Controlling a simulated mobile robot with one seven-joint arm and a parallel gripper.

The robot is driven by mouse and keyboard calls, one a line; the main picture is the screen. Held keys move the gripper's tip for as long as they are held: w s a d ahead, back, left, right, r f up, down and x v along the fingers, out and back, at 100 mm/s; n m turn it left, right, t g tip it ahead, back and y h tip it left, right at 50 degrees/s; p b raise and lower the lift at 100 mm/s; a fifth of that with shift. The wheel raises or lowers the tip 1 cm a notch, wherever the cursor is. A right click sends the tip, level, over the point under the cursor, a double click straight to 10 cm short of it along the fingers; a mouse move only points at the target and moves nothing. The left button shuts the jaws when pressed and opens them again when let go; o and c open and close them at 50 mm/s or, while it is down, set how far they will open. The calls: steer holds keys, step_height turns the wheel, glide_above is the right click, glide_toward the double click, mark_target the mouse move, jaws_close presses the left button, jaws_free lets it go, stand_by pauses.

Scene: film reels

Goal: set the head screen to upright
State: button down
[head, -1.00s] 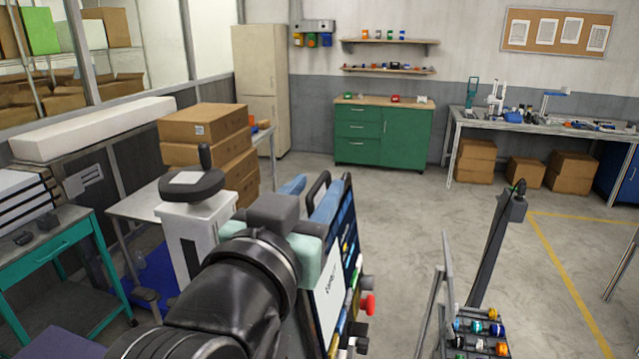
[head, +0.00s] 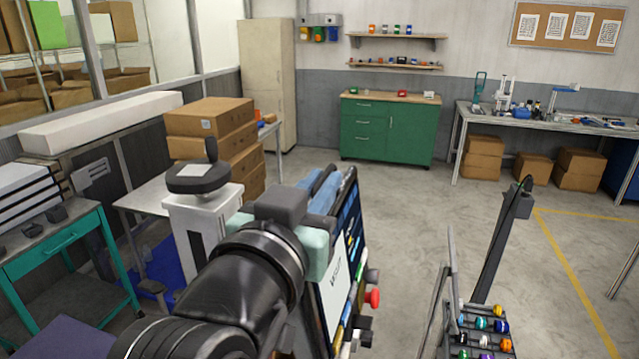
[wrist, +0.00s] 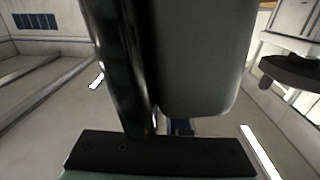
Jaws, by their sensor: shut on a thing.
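The head screen (head: 355,228) shows edge-on in the head view as a dark, tilted panel with coloured marks, with a white lower section beside my gripper. My gripper (head: 292,215), grey with mint-green parts, is shut at the panel's left side, on the head screen. Its fingertips and the exact contact are hidden behind its own body. In the wrist view a dark upright bar (wrist: 118,60) and a grey rounded block (wrist: 205,60) fill the middle, close to the lens; I cannot tell which part of the screen they belong to.
A red knob (head: 373,297) sticks out beside the panel. At the lower right a rack of coloured spools (head: 483,330) stands by a dark slanted post (head: 500,240). A white machine with a black round top (head: 198,178) is at the left. The floor beyond is clear.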

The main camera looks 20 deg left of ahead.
steer(key=shift+a+r, duration=0.1)
stand_by(0.7)
steer(key=shift+d+f+m+b, duration=0.45)
steer(key=shift+d+m+b, duration=0.15)
steer(key=shift+d+m, duration=0.3)
steer(key=shift+d, duration=0.25)
steer(key=c, duration=0.9)
jaws_free()
steer(key=shift+c, duration=0.2)
